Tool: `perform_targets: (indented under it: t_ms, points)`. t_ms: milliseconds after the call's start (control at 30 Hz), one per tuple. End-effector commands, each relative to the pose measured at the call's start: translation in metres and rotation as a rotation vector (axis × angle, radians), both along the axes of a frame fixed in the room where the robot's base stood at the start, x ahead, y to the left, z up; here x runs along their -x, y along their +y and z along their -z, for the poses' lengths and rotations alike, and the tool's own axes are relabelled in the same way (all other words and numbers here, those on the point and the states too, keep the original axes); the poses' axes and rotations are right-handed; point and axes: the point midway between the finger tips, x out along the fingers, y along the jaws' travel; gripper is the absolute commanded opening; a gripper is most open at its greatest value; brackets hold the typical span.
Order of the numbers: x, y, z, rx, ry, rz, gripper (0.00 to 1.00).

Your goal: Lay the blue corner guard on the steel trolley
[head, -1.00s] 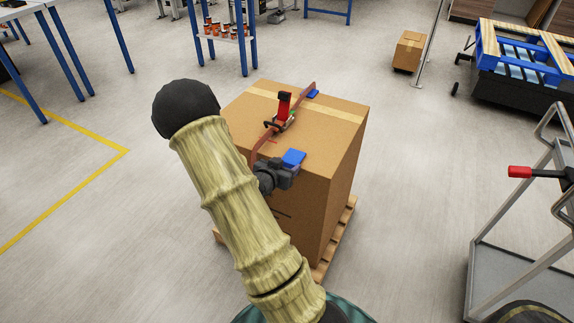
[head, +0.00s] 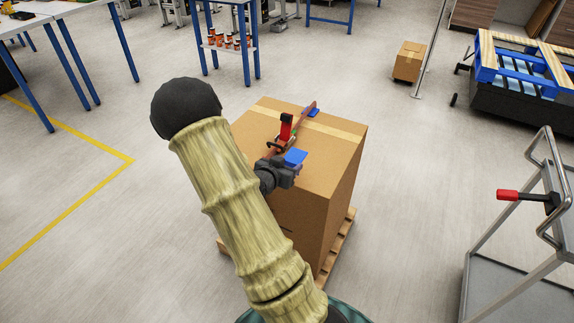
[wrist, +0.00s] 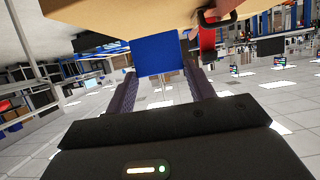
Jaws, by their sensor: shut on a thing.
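The blue corner guard (head: 296,157) is in my gripper (head: 287,168), by the near top edge of the strapped carton (head: 325,170). In the wrist view the guard (wrist: 160,54) is a flat blue piece between the two fingers (wrist: 162,84), with the carton (wrist: 110,10) close above it in the picture. I cannot tell whether the guard touches the carton or strap. The steel trolley (head: 492,290) stands at the right edge of the head view, partly cut off, with a grey deck and tube handle.
A brown strap (head: 306,113) with a red-handled tool (head: 286,127) crosses the carton; another blue guard (head: 312,112) is at its far end. The carton stands on a wooden pallet (head: 335,250). A red-ended handle (head: 507,195) juts from the trolley. Floor between is clear.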

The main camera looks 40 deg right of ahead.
Motion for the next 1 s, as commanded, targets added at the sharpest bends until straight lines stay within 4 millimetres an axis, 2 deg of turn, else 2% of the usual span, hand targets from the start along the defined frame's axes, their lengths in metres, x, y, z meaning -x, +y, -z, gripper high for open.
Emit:
perform_targets:
  t_ms: [400,567,667,767,900,967,1000]
  points:
    - [-0.001,0.001,0.000,0.001,0.000,-0.004,0.32]
    - [-0.009,0.012,-0.005,0.000,0.002,-0.073,0.32]
    - [-0.022,0.031,-0.008,-0.002,0.005,-0.182,0.32]
    - [-0.038,0.065,-0.010,-0.003,0.008,-0.347,0.32]
    - [-0.057,0.128,-0.007,-0.007,0.008,-0.617,0.32]
    - [-0.061,0.157,-0.005,-0.007,0.008,-0.730,0.32]
    - [-0.062,0.178,-0.005,-0.008,0.007,-0.806,0.32]
